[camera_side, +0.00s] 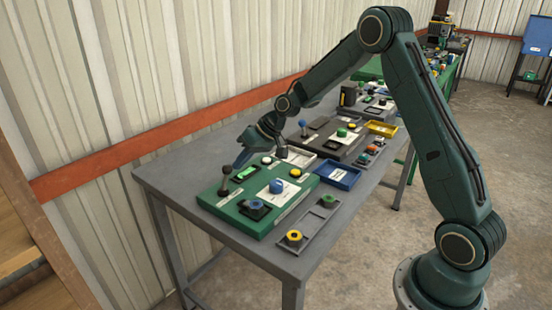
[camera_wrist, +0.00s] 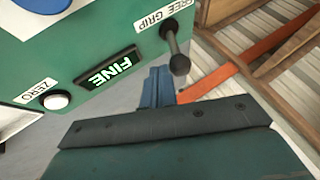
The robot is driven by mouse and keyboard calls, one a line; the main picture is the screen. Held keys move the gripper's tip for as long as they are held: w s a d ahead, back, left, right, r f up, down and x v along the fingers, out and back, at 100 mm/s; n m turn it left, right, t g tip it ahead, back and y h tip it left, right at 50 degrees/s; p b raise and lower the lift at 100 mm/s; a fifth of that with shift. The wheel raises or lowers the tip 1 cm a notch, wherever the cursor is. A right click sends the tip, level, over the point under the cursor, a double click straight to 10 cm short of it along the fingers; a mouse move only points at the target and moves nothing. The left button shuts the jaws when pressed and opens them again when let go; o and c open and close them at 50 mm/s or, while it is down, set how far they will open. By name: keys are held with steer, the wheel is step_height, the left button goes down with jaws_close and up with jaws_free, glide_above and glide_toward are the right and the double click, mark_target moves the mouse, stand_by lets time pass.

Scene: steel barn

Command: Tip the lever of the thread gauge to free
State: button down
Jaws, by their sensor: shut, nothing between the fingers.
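The thread gauge is a green box (camera_side: 236,217) on the grey table, with a lit display reading FINE (camera_wrist: 108,68). Its lever (camera_side: 227,171) is a dark stick with a round knob at the box's left end. In the wrist view the lever (camera_wrist: 179,62) stands beside a label reading FREE GRIP (camera_wrist: 162,14); which way it leans is hard to tell. My gripper (camera_side: 243,138) is above and behind the lever in the side view. Its blue fingers (camera_wrist: 158,86) are shut and empty, beyond the box's edge and apart from the knob in the picture.
The box also carries a white ZERO button (camera_wrist: 56,99), a blue knob (camera_side: 276,186) and a yellow button (camera_side: 295,173). A grey tray (camera_side: 310,228) lies in front and a blue tray (camera_side: 338,176) to the right. The wall runs behind the table.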

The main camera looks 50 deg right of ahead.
mark_target(225, 169)
steer(key=shift+a+r+h, duration=0.25)
steer(key=shift+a+h, duration=0.15)
steer(key=shift+a+r+n+h, duration=0.3)
steer(key=shift+a+r+h, duration=0.1)
steer(key=shift+a+h, duration=0.35)
steer(key=a+h, duration=0.2)
steer(key=shift+a+r+n+h, duration=0.35)
steer(key=shift+n, duration=0.05)
steer(key=shift+a, duration=1)
steer(key=shift+a, duration=0.15)
steer(key=shift+r, duration=0.15)
steer(key=shift+r, duration=0.6)
steer(key=shift+d+r, duration=0.15)
steer(key=shift+d, duration=0.1)
